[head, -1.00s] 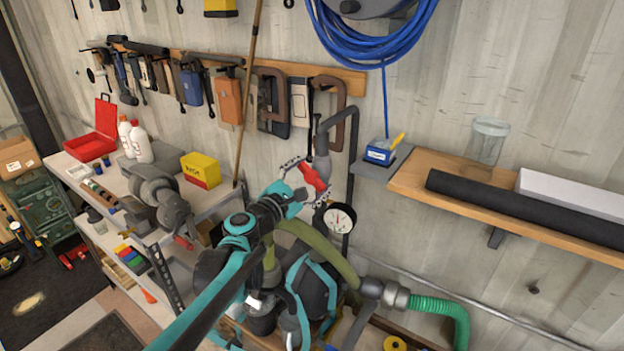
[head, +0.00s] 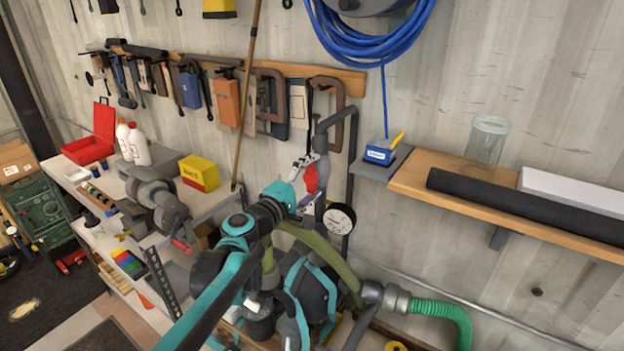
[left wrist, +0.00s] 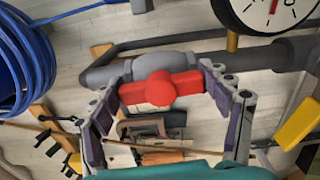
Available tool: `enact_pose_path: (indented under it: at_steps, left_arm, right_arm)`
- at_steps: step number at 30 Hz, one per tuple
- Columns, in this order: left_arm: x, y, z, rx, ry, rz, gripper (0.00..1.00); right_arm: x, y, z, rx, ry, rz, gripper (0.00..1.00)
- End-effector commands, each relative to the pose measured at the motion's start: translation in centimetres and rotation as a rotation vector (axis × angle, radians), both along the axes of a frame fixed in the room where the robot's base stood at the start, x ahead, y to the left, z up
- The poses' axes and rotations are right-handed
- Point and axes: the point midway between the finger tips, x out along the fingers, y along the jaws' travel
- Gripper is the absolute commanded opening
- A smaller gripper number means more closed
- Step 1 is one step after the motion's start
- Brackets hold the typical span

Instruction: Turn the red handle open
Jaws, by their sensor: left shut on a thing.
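The red handle (head: 311,178) sits on a grey vertical pipe (head: 321,142) by the wall, near the middle of the head view. In the left wrist view the red handle (left wrist: 160,88) lies across the picture, with a round red hub at its middle and the grey pipe (left wrist: 110,75) behind it. My left gripper (head: 305,180) is shut on the handle. In the left wrist view its fingers (left wrist: 168,98) are at the handle's two ends, one on each side. The gripper hides part of the handle in the head view. My right gripper is not in view.
A round pressure gauge (head: 339,219) is just below and right of the handle. A wooden shelf (head: 408,183) with a glass jar (head: 487,140) and a black roll (head: 520,208) is at right. A cluttered bench with a yellow box (head: 200,172) is at left.

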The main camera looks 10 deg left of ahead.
Motion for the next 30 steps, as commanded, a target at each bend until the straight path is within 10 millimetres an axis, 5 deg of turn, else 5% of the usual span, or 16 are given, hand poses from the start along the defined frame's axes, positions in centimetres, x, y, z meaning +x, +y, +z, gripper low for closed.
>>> enact_pose_path:
  at_steps: [22,23,24,30]
  left_arm:
    - [-0.05,-0.07,-0.14,0.084,-0.033,-0.002,0.48]
    - [-0.05,-0.07,-0.14,0.084,-0.032,-0.002,0.82]
    - [-0.05,-0.07,-0.14,0.084,-0.033,-0.002,0.93]
    - [-0.03,-0.04,-0.11,0.082,-0.032,-0.001,0.98]
  right_arm:
    - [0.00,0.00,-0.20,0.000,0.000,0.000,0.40]
    - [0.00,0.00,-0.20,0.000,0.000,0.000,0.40]
    - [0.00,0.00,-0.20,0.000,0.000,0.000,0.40]
    - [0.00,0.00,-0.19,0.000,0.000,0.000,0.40]
